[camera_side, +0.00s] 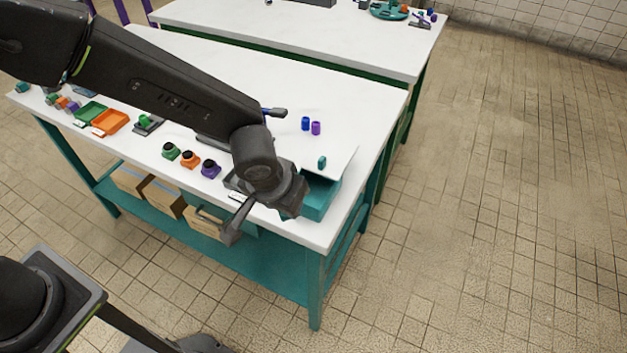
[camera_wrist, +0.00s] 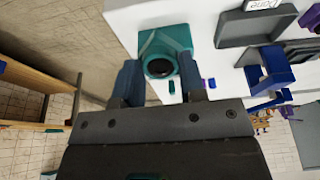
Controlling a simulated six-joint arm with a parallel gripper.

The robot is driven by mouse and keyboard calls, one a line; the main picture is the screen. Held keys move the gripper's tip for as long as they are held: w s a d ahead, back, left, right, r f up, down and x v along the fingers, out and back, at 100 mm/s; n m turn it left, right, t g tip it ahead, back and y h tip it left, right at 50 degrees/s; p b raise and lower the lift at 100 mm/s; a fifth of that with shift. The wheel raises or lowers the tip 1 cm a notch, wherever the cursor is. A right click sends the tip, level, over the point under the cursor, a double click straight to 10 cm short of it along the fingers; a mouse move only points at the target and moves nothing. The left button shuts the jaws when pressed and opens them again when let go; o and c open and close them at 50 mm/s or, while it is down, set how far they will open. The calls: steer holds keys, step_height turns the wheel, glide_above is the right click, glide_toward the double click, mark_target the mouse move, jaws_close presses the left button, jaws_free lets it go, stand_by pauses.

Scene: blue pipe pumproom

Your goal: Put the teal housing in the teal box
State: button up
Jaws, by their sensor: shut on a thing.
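My gripper (camera_side: 292,206) is at the near left end of the teal box (camera_side: 322,197), close to the front edge of the white table. In the wrist view my gripper (camera_wrist: 159,66) has the teal housing (camera_wrist: 160,51) between its two fingers, with the round dark opening of the housing facing the camera. Teal walls of the box (camera_wrist: 180,32) show behind the housing. The housing is hidden by my gripper in the side view. I cannot tell how high it is above the box floor.
A grey tray (camera_wrist: 252,28) with a label sits beside the box. Green (camera_side: 170,152), orange (camera_side: 190,160) and purple (camera_side: 210,169) housings stand along the front edge. Small blue (camera_side: 305,124), purple (camera_side: 316,128) and teal (camera_side: 322,162) cylinders stand behind the box.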

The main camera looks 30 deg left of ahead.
steer(key=w+f, duration=0.1)
steer(key=w, duration=0.2)
steer(key=w+f, duration=0.1)
steer(key=w, duration=0.2)
steer(key=w+f, duration=0.1)
steer(key=w, duration=0.2)
steer(key=shift+w, duration=0.3)
steer(key=shift+x, duration=1.55)
steer(key=g, duration=0.1)
steer(key=w+g, duration=0.1)
steer(key=g, duration=0.1)
steer(key=shift+w+r, duration=0.25)
steer(key=shift+f, duration=0.75)
steer(key=o, duration=0.8)
steer(key=shift+f, duration=0.15)
